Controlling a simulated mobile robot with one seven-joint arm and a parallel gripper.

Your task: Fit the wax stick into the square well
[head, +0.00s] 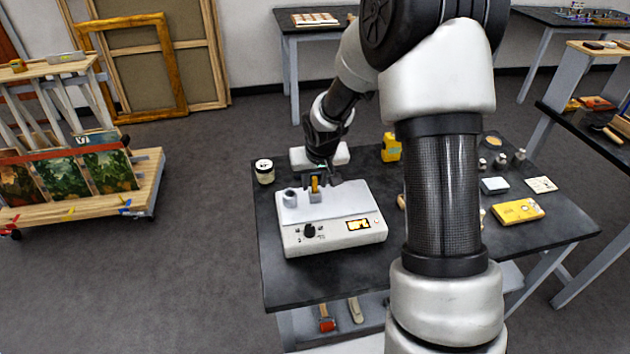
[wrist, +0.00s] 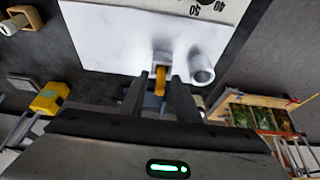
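The wax stick (head: 314,184) is a small orange-yellow bar, upright over the square well (head: 310,202) on top of a white machine (head: 333,232). In the wrist view the stick (wrist: 160,80) stands between my fingers, its far end at the square well's mouth (wrist: 161,57). How deep it sits in the well is hidden. My gripper (wrist: 160,88) is open around the stick, with a narrow gap showing on each side. It also shows from above in the head view (head: 319,178). A round grey well (head: 290,197) stands beside the square one.
The machine stands on a dark table (head: 272,270). A white-lidded jar (head: 264,171) is at its back left, and a yellow object (head: 391,147) behind it. A yellow box (head: 517,210) and small items lie at right. My arm hides the table's middle.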

